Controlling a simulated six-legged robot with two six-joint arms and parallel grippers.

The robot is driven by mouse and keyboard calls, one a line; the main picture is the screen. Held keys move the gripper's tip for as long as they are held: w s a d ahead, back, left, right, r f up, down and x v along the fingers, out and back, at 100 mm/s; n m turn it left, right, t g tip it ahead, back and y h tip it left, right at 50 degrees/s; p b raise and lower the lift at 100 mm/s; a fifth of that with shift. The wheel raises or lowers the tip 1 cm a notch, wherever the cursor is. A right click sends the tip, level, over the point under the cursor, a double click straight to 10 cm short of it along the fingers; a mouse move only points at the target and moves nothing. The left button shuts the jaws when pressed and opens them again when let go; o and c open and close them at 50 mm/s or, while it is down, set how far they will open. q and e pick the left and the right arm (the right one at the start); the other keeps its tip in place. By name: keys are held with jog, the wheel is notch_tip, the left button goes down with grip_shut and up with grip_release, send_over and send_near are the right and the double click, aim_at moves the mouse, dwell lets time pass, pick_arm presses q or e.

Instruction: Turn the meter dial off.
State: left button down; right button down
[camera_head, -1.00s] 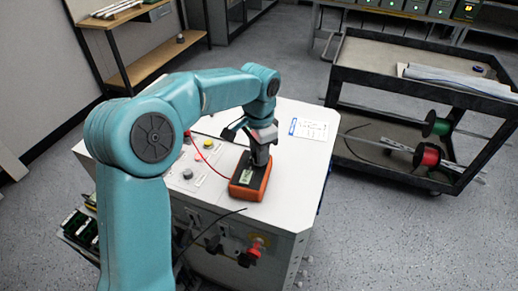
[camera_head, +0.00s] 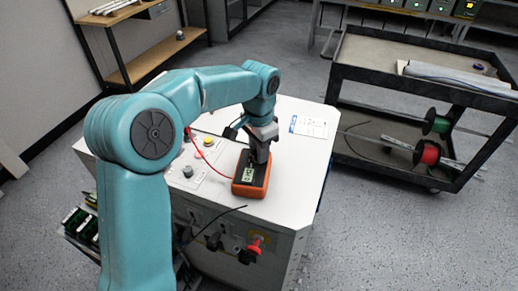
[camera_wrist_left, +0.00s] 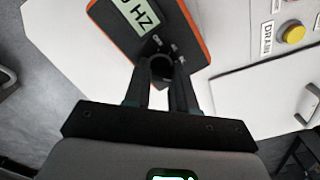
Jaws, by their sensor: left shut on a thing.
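The orange and black meter (camera_head: 249,184) lies on the white top of the cabinet (camera_head: 300,175). Its lit display shows in the head view, and in the left wrist view the meter (camera_wrist_left: 200,18) fills the top middle with its display partly cut off. The round black dial (camera_wrist_left: 160,67) sits below the display with small white labels around it. My left gripper (camera_head: 260,155) points down over the meter. In the left wrist view its fingers (camera_wrist_left: 161,80) are closed around the dial, one on each side. The fingers partly hide the dial's pointer. My right gripper is not in view.
A red lead (camera_head: 205,160) curves over the cabinet top beside the meter. Buttons (camera_head: 208,142) sit on the panel to the left, and a yellow one (camera_wrist_left: 294,33) shows in the wrist view. A paper sheet (camera_head: 309,126) lies behind. A dark cart (camera_head: 400,75) stands right.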

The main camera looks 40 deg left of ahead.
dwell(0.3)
pick_arm(q)
jog(key=c, duration=0.9)
grip_release()
jog(key=shift+r, duration=0.1)
notch_tip(320, 180, up, 16)
jog(key=p, duration=0.3)
jog(key=shift+r, duration=0.15)
